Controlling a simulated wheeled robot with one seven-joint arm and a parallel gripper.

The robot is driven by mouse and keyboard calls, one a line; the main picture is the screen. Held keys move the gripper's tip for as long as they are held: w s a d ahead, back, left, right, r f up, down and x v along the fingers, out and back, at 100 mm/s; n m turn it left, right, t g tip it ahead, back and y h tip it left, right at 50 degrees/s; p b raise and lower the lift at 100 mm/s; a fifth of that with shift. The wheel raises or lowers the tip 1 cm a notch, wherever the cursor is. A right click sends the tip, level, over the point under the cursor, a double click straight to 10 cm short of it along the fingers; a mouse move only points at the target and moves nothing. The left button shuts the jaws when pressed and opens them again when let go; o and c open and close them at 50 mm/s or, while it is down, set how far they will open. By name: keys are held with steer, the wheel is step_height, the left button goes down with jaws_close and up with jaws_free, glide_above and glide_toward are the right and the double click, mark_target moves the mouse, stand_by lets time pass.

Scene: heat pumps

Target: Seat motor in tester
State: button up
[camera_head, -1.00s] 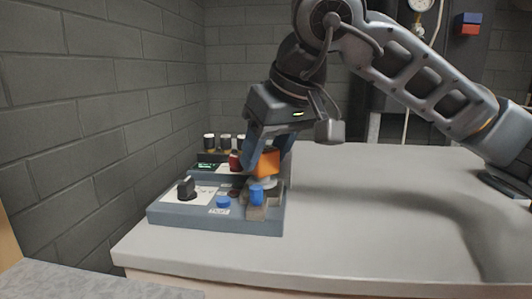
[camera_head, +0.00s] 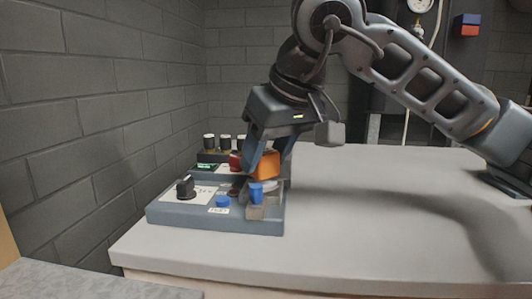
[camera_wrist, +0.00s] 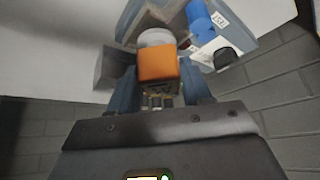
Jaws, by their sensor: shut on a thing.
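The motor (camera_head: 265,164) has an orange body. My gripper (camera_head: 262,168) is shut on it, with a blue-grey finger on either side. The motor sits at the right end of the blue-grey tester (camera_head: 180,218), close over the grey fixture beside the blue cylinder (camera_head: 256,194). In the wrist view the motor (camera_wrist: 158,65) shows its orange end between the fingers, with a pale round part beyond it. Whether it is fully down in the fixture is hidden.
The tester carries a black knob (camera_head: 185,187) and a blue button (camera_head: 222,201). Several black cylinders with pale tops (camera_head: 209,141) stand behind it. A brick wall (camera_head: 80,100) rises at the left. The worktop (camera_head: 400,220) to the right is clear.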

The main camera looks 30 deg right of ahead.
steer(key=shift+f+b, duration=0.5)
steer(key=shift+b, duration=0.05)
steer(key=o, duration=1.3)
steer(key=shift+o, duration=0.2)
steer(key=shift+r, duration=0.1)
steer(key=p+v, duration=0.1)
steer(key=v, duration=0.6)
steer(key=shift+s+r+p, duration=0.2)
steer(key=shift+r+p, duration=0.1)
steer(key=shift+r, duration=0.05)
